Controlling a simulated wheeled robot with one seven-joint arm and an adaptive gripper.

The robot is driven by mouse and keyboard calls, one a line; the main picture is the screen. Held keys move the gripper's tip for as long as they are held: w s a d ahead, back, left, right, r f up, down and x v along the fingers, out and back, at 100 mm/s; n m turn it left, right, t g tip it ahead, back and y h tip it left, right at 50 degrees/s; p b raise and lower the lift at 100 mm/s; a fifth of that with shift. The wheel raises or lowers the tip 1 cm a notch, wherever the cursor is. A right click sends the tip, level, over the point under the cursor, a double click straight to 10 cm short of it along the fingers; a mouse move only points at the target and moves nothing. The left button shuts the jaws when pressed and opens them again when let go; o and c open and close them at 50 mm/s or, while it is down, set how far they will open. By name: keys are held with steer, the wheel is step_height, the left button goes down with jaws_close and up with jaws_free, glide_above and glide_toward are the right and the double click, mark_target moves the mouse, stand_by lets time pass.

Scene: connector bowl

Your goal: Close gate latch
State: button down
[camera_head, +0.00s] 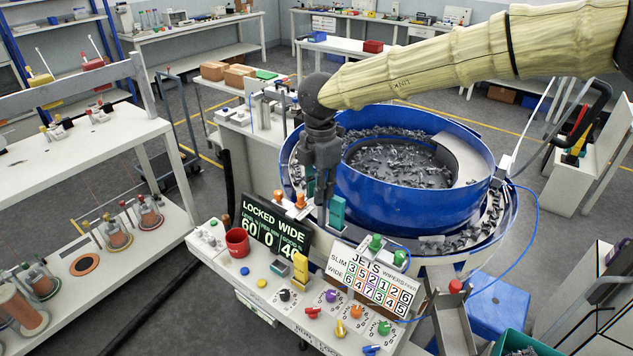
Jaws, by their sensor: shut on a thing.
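My gripper (321,198) reaches down at the front left of the blue feeder bowl (415,205), beside its outer wall. Its dark fingers are shut on a small part there, apparently the gate latch, which they mostly hide. I cannot make out the latch's shape or whether it is fully over. A teal block (337,211) stands just right of the fingertips. Small orange-topped posts (301,201) stand just left of them. A dark sign (276,228) reading "LOCKED WIDE" with number panels stands in front on the left.
The white console (262,295) in front holds coloured knobs, a red cup (237,242), a yellow block (300,268) and a JETS number board (371,280). Grey connectors lie in the bowl and its outer track. A blue hose (533,225) curves at the right. A white shelf stands left.

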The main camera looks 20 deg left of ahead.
steer(key=shift+w+d+r+n+p, duration=0.1)
steer(key=shift+w+d+n+p, duration=0.35)
steer(key=shift+n+p, duration=1.25)
steer(key=shift+w+d+f+n+p, duration=0.1)
steer(key=shift+w+d+n+p, duration=0.5)
steer(key=shift+n, duration=1.85)
steer(key=shift+w+d+r+n+p, duration=0.15)
steer(key=shift+d+n+p, duration=0.35)
steer(key=shift+n+p, duration=1.3)
steer(key=shift+w+n, duration=0.1)
steer(key=shift+n, duration=0.25)
steer(key=c, duration=1.4)
jaws_free()
steer(key=shift+o, duration=0.2)
step_height(320, 180, up, 12)
